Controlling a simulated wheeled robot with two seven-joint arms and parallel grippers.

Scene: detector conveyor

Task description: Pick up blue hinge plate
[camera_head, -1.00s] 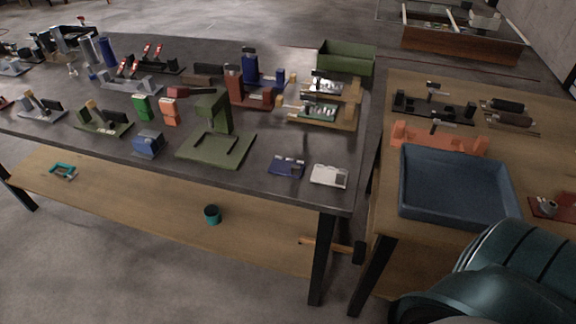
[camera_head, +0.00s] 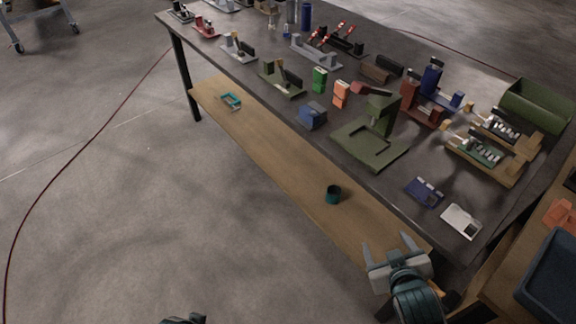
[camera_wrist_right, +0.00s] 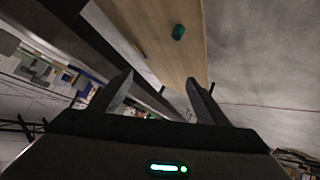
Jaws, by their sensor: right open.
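The blue hinge plate (camera_head: 424,191) looks like a small, flat, dark blue part lying near the front right edge of the dark table, beside a white plate (camera_head: 461,221). My right gripper (camera_head: 388,243) is open and empty, in front of the table's near edge, to the lower left of the blue plate and apart from it. In the right wrist view its two fingers (camera_wrist_right: 158,92) are spread with nothing between them. I cannot make out the blue plate surely in that view. My left gripper does not show clearly; only a dark piece appears at the bottom edge.
A green fixture (camera_head: 371,146) stands left of the plate, and wooden racks (camera_head: 487,155) stand behind it. A wooden lower shelf (camera_head: 290,157) holds a teal cup (camera_head: 333,194). A blue bin (camera_head: 553,282) is at far right. Open floor lies at left.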

